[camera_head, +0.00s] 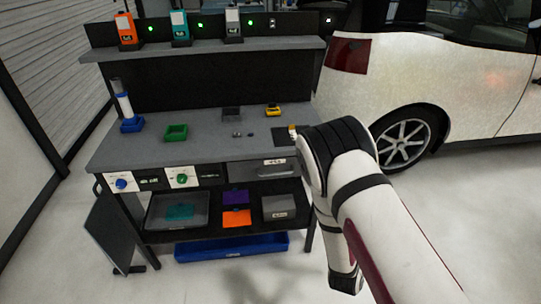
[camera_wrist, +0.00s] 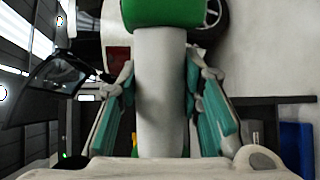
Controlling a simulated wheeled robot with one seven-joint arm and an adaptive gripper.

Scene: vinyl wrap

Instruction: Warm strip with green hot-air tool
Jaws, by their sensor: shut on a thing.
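In the wrist view my gripper (camera_wrist: 160,100) is shut on the green hot-air tool (camera_wrist: 160,75), a pale cylinder with a green end. Teal-padded fingers lie along both sides of the pale body. In the head view my arm hides the gripper and the tool. The strip cannot be made out in either view.
The grey bench (camera_head: 215,150) bears an empty green holder (camera_head: 176,132), a blue stand (camera_head: 131,125) with a white cylinder, and a yellow item (camera_head: 273,110).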

